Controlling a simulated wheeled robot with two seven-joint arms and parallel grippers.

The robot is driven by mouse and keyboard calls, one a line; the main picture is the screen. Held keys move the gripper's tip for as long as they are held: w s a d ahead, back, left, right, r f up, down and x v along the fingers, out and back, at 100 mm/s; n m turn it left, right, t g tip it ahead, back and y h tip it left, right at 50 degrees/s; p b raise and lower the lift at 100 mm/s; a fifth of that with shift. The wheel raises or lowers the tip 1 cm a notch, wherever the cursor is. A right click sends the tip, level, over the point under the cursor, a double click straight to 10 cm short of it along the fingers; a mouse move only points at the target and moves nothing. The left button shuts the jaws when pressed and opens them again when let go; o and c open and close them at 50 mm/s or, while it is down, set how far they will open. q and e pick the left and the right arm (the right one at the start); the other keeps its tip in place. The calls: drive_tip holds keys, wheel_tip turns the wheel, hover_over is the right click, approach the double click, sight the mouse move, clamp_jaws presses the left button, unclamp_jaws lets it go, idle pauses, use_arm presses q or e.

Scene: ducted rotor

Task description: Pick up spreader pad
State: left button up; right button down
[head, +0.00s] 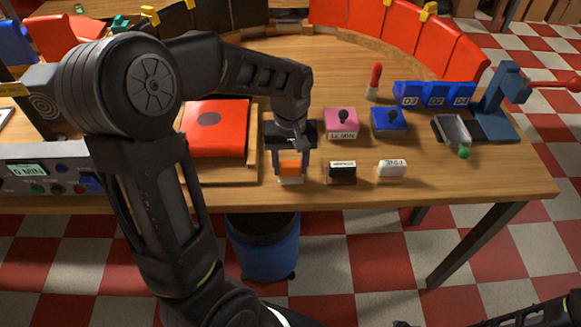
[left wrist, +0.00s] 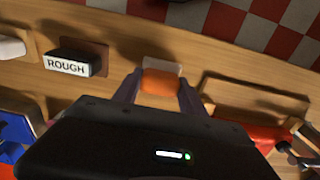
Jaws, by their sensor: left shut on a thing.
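An orange block (head: 290,168), which I take to be the spreader pad, is near the front edge of the wooden table. My left gripper (head: 291,167) points down over it and is shut on it, one finger on each side. The left wrist view also shows the orange block (left wrist: 160,82) between the two dark fingers. A pale patch (left wrist: 163,64) shows just beyond it; I cannot tell whether the block touches it or is clear of the table. My right gripper is not in view; only part of a dark arm shows at the bottom right.
Right of the gripper stand a black block labelled ROUGH (left wrist: 73,63) and a white block (head: 391,168). Behind are a pink block (head: 341,122) and a blue block (head: 389,119). A wooden tray (head: 253,165) with a red pad is close on the left.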

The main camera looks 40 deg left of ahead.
sight(290, 163)
use_arm(q)
wheel_tip(290, 163, up, 9)
drive_tip(key=shift+r+b, duration=0.1)
drive_tip(key=shift+b, duration=0.2)
idle(0.5)
drive_tip(key=o, duration=0.8)
drive_tip(key=c, duration=0.5)
drive_tip(key=shift+c, duration=0.2)
